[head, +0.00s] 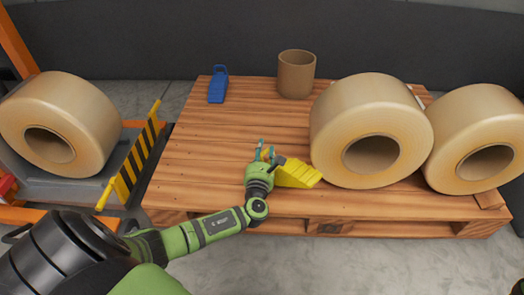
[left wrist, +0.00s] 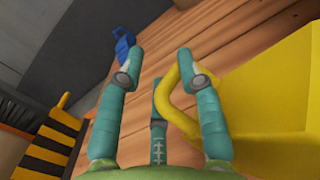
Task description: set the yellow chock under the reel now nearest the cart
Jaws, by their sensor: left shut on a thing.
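The yellow chock (head: 300,175) is low over or on the pallet's front part, its thin end pointing right. My left gripper (head: 265,152) is shut on the chock's handle, at the chock's left. In the left wrist view the yellow handle (left wrist: 172,100) loops by one finger of the left gripper (left wrist: 160,65). The pallet reel nearest the cart (head: 325,125) lies just right of the chock; I cannot tell whether they touch. The cart (head: 75,190) is at the left and carries another reel (head: 85,110). My right gripper is not in view.
A second reel (head: 460,120) stands at the right of the wooden pallet (head: 220,150). A blue chock-like piece (head: 217,88) and a brown tube (head: 296,75) are at the back. A striped yellow-black flap (head: 135,163) stands at the cart's edge. The pallet's left half is mostly clear.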

